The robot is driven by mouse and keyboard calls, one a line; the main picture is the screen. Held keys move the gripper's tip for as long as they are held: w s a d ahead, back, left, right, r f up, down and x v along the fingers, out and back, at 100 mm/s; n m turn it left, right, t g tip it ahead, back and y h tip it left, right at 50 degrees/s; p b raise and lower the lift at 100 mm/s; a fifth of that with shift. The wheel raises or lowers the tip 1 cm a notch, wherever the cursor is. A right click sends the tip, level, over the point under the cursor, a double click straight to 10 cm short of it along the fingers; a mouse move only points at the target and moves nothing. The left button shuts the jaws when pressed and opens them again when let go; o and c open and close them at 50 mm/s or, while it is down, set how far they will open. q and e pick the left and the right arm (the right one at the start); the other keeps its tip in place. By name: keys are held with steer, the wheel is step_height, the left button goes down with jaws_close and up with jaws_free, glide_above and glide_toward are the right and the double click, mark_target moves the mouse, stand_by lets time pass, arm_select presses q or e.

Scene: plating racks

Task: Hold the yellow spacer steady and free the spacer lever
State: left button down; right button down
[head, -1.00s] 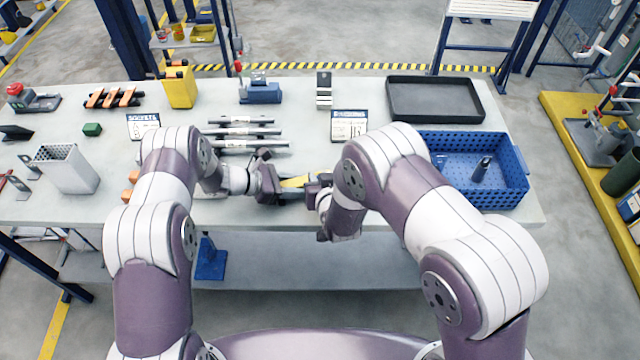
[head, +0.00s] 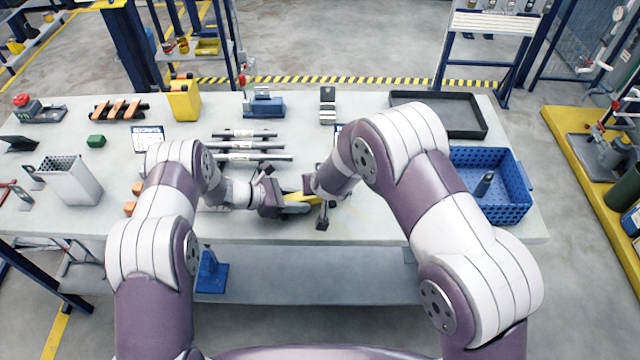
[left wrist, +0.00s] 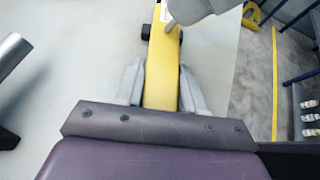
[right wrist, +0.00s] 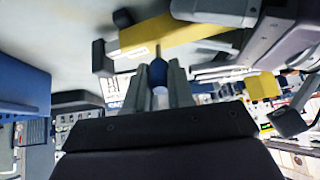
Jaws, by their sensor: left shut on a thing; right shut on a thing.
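The yellow spacer (head: 300,207) is held low over the near side of the bench. My left gripper (head: 284,203) is shut on it; in the left wrist view the two fingers (left wrist: 163,88) flank the yellow bar (left wrist: 163,70). My right gripper (head: 309,190) is at the spacer's right part.
Several silver bars (head: 245,145) lie behind the grippers. A blue perforated basket (head: 510,200) stands at the right, a black tray (head: 487,128) behind it. A yellow container (head: 184,103) and a perforated grey holder (head: 75,185) stand at the left. The front bench edge is close.

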steer(key=c, duration=1)
jaws_free()
steer(key=v, duration=1.2)
steer(key=shift+f, duration=0.1)
